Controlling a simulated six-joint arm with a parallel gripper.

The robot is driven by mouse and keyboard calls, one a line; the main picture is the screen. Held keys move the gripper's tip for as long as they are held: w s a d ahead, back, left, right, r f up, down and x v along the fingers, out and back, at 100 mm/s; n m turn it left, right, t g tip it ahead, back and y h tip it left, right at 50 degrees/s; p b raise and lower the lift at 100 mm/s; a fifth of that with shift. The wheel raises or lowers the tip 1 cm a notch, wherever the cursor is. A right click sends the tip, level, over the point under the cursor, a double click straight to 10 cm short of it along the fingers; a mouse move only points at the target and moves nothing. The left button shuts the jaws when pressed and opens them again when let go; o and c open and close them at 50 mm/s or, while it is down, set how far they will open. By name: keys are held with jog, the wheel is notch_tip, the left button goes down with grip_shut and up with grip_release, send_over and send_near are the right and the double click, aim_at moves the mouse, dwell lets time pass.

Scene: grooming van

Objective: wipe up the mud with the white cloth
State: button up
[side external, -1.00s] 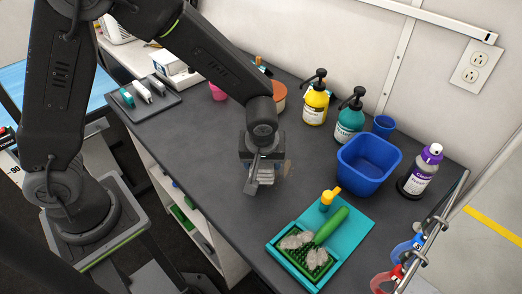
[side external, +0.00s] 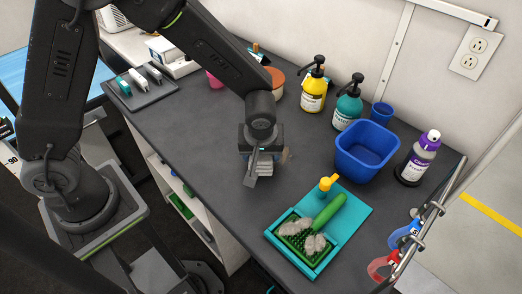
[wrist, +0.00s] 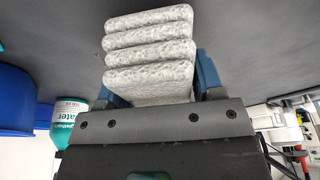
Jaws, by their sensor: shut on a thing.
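The white cloth (wrist: 150,47) is folded in several layers and sits between the blue fingers of my gripper (wrist: 152,82) in the wrist view. In the side view, my gripper (side external: 260,165) points down with the cloth (side external: 265,168) at the dark tabletop. I cannot tell whether the cloth touches the surface. A faint brownish smear, which looks like the mud (side external: 286,155), shows just right of the gripper. The gripper and cloth may hide more of it. No mud is clear in the wrist view.
A blue tub (side external: 367,152), teal pump bottle (side external: 348,105), yellow pump bottle (side external: 314,88) and purple-topped bottle (side external: 418,160) stand along the back and right. A teal tray (side external: 350,207) with a green brush (side external: 325,208) lies front right. The tabletop (side external: 195,130) left of my gripper is clear.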

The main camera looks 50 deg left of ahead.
aim_at(287, 143)
jog(key=shift+f, duration=0.85)
jog(key=shift+w, duration=0.1)
jog(key=shift+w+r, duration=0.15)
jog(key=shift+w, duration=1.4)
jog(key=shift+w+f, duration=0.2)
jog(key=shift+w, duration=1.45)
jog(key=shift+w+r, duration=0.1)
jog(key=shift+w, duration=1.55)
jog(key=shift+s, duration=0.15)
